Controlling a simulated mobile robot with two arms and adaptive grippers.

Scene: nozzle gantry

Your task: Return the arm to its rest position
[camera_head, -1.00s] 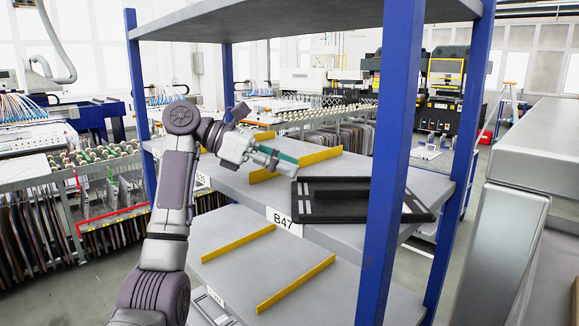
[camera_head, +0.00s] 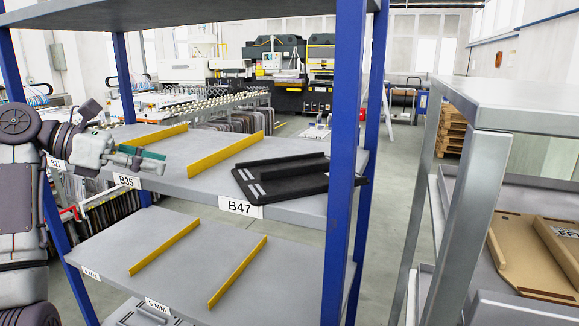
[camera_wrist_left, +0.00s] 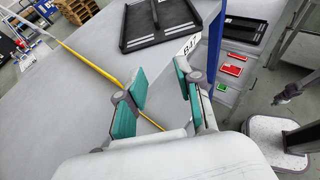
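My left gripper (camera_head: 140,158) is at the left of the head view, by the front edge of the blue-post shelf rack near the B35 label. In the left wrist view its two teal-padded fingers (camera_wrist_left: 160,88) stand apart with nothing between them. A black tray (camera_head: 285,178) lies on the middle shelf (camera_head: 200,150) above the B47 label, apart from the gripper. It also shows at the top of the left wrist view (camera_wrist_left: 158,22). My right gripper shows in neither view.
Yellow dividers (camera_head: 226,153) stand on the middle shelf, and more (camera_head: 238,272) on the lower one. A blue post (camera_head: 343,150) rises right of the tray. A grey metal rack (camera_head: 470,190) at right holds brown pieces (camera_head: 530,255). Floor shows between the racks.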

